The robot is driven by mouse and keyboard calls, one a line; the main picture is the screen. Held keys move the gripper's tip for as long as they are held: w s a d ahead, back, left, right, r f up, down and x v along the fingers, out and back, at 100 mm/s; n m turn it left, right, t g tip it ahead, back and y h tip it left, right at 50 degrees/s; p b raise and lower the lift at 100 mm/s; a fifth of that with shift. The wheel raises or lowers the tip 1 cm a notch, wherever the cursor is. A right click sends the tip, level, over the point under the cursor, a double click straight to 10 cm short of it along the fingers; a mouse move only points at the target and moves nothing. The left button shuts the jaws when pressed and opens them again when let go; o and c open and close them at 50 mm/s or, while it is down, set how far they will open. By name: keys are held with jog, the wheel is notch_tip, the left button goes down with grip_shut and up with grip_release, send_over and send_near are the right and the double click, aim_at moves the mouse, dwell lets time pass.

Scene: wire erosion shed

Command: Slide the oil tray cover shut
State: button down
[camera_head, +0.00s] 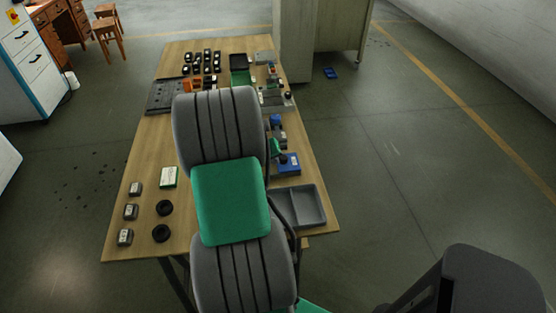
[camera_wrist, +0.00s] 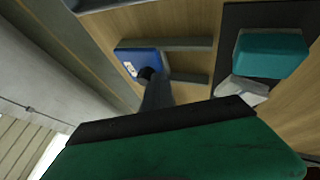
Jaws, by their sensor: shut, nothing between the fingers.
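A flat blue piece with a white label, which looks like the oil tray cover (camera_wrist: 137,57), lies between two grey rails (camera_wrist: 180,44) in the wrist view. The rails run on to its right, with bare wood between them. The blue piece also shows in the head view (camera_head: 292,167), on the table's right side. My gripper (camera_wrist: 150,76) is shut and empty, its dark tip over the edge of the blue piece. I cannot tell whether it touches. In the head view my arm hides part of this area.
A grey open tray (camera_head: 321,206) sits on the table's near right corner. A teal block (camera_wrist: 270,55) on a dark mat stands right of the rails in the wrist view. Black rings (camera_head: 164,208) and small grey blocks lie on the near left.

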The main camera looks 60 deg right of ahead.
jog(key=shift+s+d+r, duration=0.1)
jog(key=shift+s+r, duration=0.05)
jog(key=shift+s, duration=0.05)
